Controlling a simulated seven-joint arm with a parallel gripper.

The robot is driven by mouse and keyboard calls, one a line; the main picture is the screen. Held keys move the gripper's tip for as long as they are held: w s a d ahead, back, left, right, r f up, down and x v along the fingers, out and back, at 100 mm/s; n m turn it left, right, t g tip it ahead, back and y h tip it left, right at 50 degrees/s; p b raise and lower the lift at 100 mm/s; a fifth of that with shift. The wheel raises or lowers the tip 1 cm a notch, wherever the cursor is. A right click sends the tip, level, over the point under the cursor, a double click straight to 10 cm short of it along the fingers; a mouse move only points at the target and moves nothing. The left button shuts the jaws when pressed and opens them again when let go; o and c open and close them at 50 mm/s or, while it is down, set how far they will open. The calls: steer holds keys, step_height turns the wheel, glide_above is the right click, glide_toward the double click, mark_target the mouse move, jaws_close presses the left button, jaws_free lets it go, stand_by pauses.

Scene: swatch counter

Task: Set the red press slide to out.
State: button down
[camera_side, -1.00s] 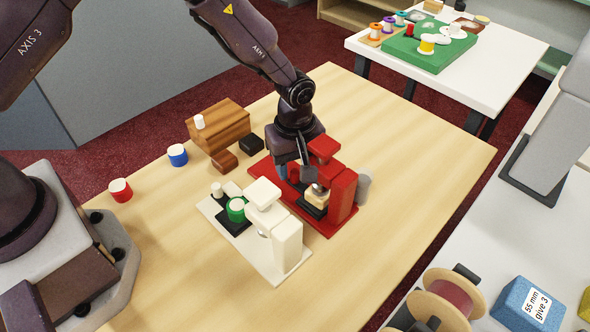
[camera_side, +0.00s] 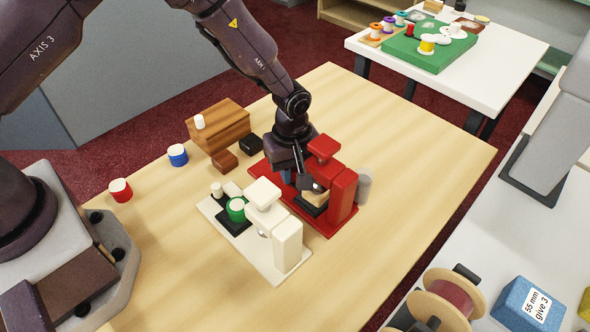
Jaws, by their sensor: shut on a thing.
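The red press (camera_side: 342,192) stands on a long red base on the wooden table, with its raised head (camera_side: 324,148) over the slide. Its dark slide (camera_side: 311,209), with a beige piece (camera_side: 315,198) on top, sits close against the upright, under the head. My gripper (camera_side: 304,183) is low over the red base, at the slide's end away from the upright. It is shut on what appears to be the slide's handle, which the fingers hide. A blue part (camera_side: 287,176) shows beside the fingers.
A white press (camera_side: 288,245) with a green spool (camera_side: 236,209) stands close in front. A grey cup (camera_side: 363,187) stands right of the red press. The table's right side is clear.

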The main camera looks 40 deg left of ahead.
steer(key=a, duration=0.8)
steer(key=c, duration=1)
jaws_free()
steer(key=shift+d, duration=0.1)
steer(key=shift+r, duration=0.25)
step_height(320, 180, up, 13)
steer(key=shift+f, duration=0.2)
